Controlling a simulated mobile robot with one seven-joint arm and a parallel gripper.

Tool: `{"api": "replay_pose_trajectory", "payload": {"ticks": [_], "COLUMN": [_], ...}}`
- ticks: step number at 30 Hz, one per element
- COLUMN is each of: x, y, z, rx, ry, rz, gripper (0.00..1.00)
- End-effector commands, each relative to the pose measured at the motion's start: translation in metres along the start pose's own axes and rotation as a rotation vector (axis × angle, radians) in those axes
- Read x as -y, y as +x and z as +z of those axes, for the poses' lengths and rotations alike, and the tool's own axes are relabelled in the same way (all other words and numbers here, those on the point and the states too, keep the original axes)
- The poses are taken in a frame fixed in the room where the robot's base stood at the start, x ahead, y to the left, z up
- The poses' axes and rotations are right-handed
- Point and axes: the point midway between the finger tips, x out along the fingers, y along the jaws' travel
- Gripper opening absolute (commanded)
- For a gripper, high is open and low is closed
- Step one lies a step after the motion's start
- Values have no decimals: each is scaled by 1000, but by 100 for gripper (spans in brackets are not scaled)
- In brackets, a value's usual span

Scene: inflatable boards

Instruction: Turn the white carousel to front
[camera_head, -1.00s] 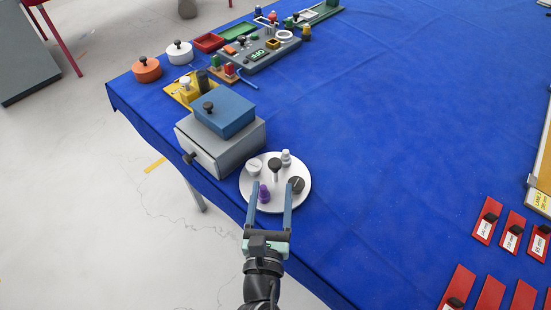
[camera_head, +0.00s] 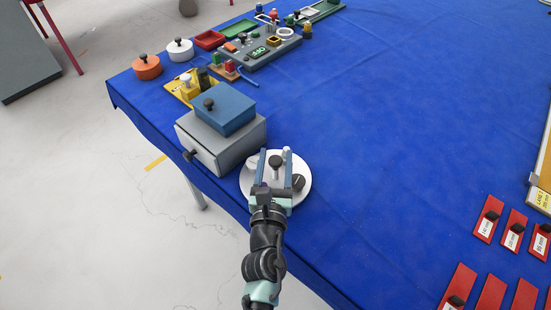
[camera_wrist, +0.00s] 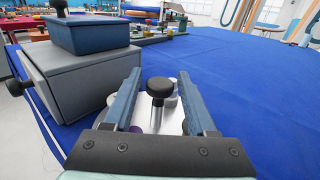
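The white carousel (camera_head: 305,170) is a round disc near the table's front edge; its white top also shows in the wrist view (camera_wrist: 173,118). A black-topped centre knob (camera_head: 275,161) stands upright on it, clear in the wrist view (camera_wrist: 160,88). A dark round piece (camera_head: 298,183) sits at the disc's right and a pale peg (camera_head: 287,152) at its back. My gripper (camera_head: 275,151) is open over the disc, with one finger on each side of the centre knob and gaps showing in the wrist view (camera_wrist: 161,73). My gripper hides much of the disc's front and left.
A grey drawer box (camera_head: 225,150) with a blue box (camera_head: 224,108) on top stands close at left. Several small fixtures and a grey panel (camera_head: 260,50) lie farther back. The blue cloth (camera_head: 400,130) is clear to the right, up to red labelled plates (camera_head: 487,220).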

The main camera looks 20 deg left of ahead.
Motion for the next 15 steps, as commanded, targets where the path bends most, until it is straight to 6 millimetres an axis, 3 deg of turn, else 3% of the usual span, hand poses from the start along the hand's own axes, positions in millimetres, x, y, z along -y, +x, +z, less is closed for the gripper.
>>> {"api": "replay_pose_trajectory", "payload": {"ticks": [1, 9, 15], "x": [0, 0, 0], "y": [0, 0, 0], "z": [0, 0, 0], "rx": [0, 0, 0], "ry": [0, 0, 0], "rz": [0, 0, 0], "gripper": [46, 0, 0]}}
